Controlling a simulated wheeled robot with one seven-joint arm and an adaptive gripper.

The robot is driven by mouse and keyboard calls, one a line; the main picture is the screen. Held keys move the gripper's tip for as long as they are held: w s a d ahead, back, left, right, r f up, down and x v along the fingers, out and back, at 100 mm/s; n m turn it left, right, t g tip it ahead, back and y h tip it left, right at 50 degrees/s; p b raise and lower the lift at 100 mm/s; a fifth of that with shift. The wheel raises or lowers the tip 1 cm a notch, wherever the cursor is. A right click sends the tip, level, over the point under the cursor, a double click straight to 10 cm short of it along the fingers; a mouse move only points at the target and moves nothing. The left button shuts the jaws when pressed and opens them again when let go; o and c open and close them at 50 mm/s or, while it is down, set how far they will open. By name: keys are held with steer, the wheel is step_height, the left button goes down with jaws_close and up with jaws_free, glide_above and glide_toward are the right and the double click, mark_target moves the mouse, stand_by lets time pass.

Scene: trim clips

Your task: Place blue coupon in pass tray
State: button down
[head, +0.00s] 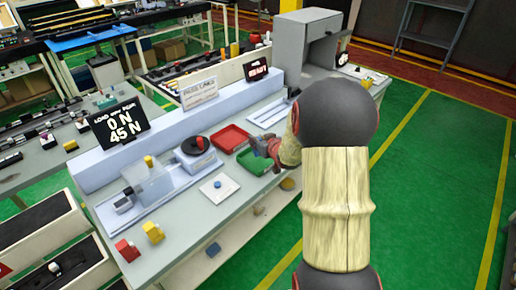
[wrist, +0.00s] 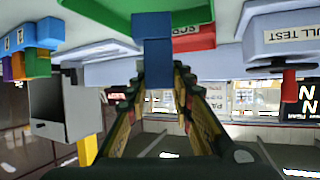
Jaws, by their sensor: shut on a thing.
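The blue coupon (wrist: 153,45) is between the fingertips of my gripper (wrist: 160,72) in the wrist view, which looks upside down. My gripper is shut on it. The green tray (wrist: 100,8) lies right behind the coupon in that view; I cannot tell whether they touch. In the head view my gripper (head: 268,148) is over the far part of the green tray (head: 252,163), and the coupon is not clear there. I take the green tray as the pass tray, though no label on it is legible.
A red tray (head: 231,138) stands beside the green one; it shows lettering in the wrist view (wrist: 197,37). A round-topped test device (head: 196,148) and a white pad with a blue knob (head: 218,186) are to the left. Red (head: 127,250) and yellow (head: 153,232) pieces are near the front.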

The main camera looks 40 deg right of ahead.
steer(key=shift+w+d+f+b, duration=0.15)
steer(key=shift+f+b, duration=0.15)
steer(key=shift+f, duration=0.65)
steer(key=shift+w+d+f+b, duration=0.1)
steer(key=shift+f+b, duration=0.2)
steer(key=shift+f, duration=0.6)
steer(key=shift+f, duration=0.2)
steer(key=c, duration=1.6)
jaws_free()
steer(key=shift+o, duration=0.2)
steer(key=shift+r, duration=0.1)
